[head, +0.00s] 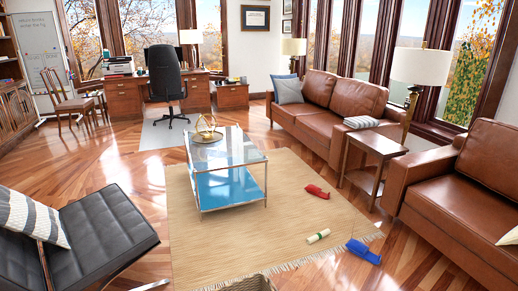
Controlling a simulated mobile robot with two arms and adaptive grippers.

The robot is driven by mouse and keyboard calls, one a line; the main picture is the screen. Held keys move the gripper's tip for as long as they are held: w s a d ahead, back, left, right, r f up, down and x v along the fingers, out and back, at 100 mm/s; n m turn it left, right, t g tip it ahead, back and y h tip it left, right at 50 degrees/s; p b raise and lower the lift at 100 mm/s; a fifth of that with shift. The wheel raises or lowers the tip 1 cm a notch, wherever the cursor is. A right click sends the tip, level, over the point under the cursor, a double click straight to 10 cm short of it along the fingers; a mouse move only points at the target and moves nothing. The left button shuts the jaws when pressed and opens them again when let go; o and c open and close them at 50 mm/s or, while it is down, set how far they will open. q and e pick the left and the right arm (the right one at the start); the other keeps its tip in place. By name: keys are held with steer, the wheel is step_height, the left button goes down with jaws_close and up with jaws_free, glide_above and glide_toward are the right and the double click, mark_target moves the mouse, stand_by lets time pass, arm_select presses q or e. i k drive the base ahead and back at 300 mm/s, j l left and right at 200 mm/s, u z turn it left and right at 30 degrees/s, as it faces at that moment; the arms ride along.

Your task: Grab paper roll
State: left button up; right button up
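A small cream paper roll (318,236) with what looks like a green band lies on the tan rug (215,245), near its front right part. It lies on its side, tilted slightly up to the right. Neither of my grippers is in view, so nothing is seen touching the roll.
A red object (317,191) and a blue object (363,252) lie near the roll. A glass coffee table (228,159) stands on the rug. A woven basket (248,284) is cut off at the bottom edge. A side table (372,160), leather sofa (325,105) and armchairs flank the rug.

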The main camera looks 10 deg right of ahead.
mark_target(319, 235)
steer(key=i+l+z, duration=0.2)
steer(key=z, duration=0.2)
steer(key=i+l+z, duration=0.35)
steer(key=i+z, duration=0.2)
steer(key=z, duration=0.2)
steer(key=i+l+z, duration=0.1)
steer(key=i+z, duration=0.3)
steer(key=i+l+z, duration=0.1)
steer(key=i, duration=0.65)
